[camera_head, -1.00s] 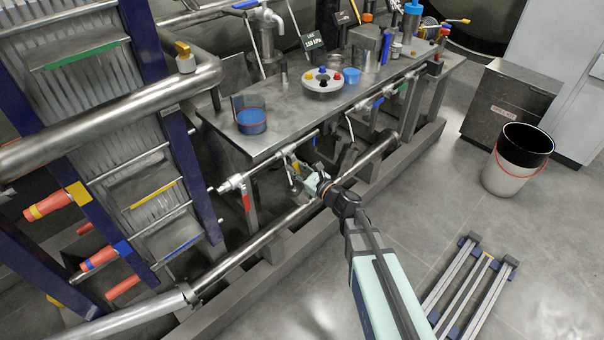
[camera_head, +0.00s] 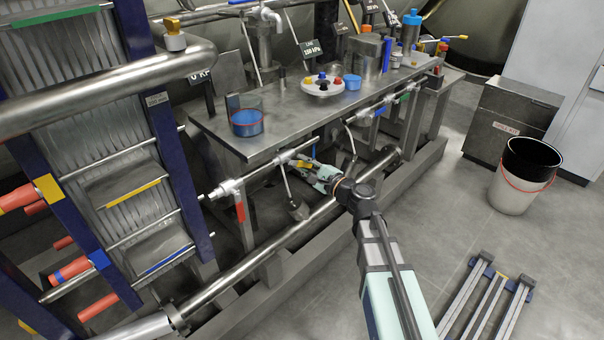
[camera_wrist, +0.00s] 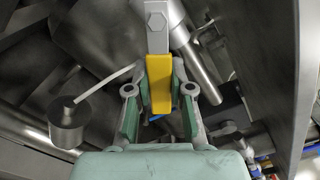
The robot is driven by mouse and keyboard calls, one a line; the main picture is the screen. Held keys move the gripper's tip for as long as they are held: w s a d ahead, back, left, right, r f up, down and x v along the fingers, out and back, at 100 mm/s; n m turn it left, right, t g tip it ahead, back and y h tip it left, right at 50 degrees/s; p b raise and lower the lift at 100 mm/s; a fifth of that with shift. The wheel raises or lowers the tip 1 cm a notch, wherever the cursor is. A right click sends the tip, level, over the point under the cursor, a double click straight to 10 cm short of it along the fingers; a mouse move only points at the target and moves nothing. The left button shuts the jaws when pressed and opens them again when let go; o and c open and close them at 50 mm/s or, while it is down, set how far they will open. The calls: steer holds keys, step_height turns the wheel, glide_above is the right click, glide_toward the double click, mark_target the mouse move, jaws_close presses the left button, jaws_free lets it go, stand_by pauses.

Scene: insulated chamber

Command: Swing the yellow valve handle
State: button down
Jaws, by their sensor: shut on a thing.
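The yellow valve handle (camera_head: 304,163) sits on the thin pipe just below the front edge of the steel bench. In the wrist view the yellow handle (camera_wrist: 160,85) points down from a grey metal lever with a hex bolt. My gripper (camera_head: 317,171) reaches it from the lower right. In the wrist view my gripper (camera_wrist: 160,98) has its two green-grey fingers on either side of the yellow grip, shut on it. The lower end of the grip lies between the fingers. The valve body is small and partly hidden in the head view.
A grey weight on a rod (camera_head: 298,211) hangs left of my gripper; it also shows in the wrist view (camera_wrist: 69,122). A thick pipe (camera_head: 255,250) runs low along the bench (camera_head: 290,118). Open floor lies to the right, with a bucket (camera_head: 522,190) and a metal rack.

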steer(key=shift+w+r+n, duration=0.1)
steer(key=shift+r+n, duration=0.05)
steer(key=shift+n, duration=0.15)
stand_by(0.4)
steer(key=c, duration=1)
jaws_free()
steer(key=shift+d, duration=0.1)
steer(key=v, duration=1.2)
